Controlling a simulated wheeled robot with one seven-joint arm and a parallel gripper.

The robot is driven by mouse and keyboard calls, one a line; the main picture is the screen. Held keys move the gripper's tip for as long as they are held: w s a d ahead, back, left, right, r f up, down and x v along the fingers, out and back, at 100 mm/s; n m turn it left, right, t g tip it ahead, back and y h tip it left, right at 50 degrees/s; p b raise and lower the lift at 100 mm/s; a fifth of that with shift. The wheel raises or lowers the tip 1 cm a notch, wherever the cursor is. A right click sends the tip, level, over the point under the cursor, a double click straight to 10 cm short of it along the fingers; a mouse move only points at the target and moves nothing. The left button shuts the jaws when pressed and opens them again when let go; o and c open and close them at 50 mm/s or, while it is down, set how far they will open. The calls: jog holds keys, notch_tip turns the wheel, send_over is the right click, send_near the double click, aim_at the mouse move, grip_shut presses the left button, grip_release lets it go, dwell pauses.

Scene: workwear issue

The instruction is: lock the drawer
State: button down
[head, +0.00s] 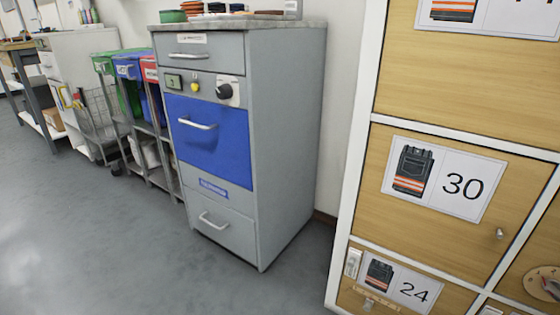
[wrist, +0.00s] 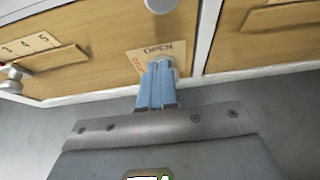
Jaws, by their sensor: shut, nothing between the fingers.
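In the wrist view my gripper (wrist: 160,66) has its two pale blue fingers together with nothing between them. The fingertips are over a tan plate (wrist: 145,57) marked OPEN on a wooden front. A small pale knob or stub (wrist: 174,63) shows partly behind the fingers; I cannot tell whether they touch it. The rest of the plate is hidden. In the head view a wooden drawer front (head: 345,300) with a label reading 24 (head: 405,287) is at the bottom right, cut off by the frame. My gripper is not seen in the head view.
A grey cabinet (head: 290,130) with a blue drawer (head: 215,145) and a black dial (head: 224,91) stands mid-left. A wooden door labelled 30 (head: 480,245) is above the 24 front. A round dial (head: 543,284) is at the right edge. The grey floor (head: 120,240) is clear.

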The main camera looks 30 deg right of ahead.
jog(key=shift+w, duration=0.1)
jog(key=s+a+p, duration=0.1)
jog(key=s+a, duration=0.1)
jog(key=a, duration=0.3)
jog(key=shift+a+r, duration=0.35)
jog(key=shift+r, duration=0.05)
dwell(0.3)
jog(key=shift+s, duration=0.1)
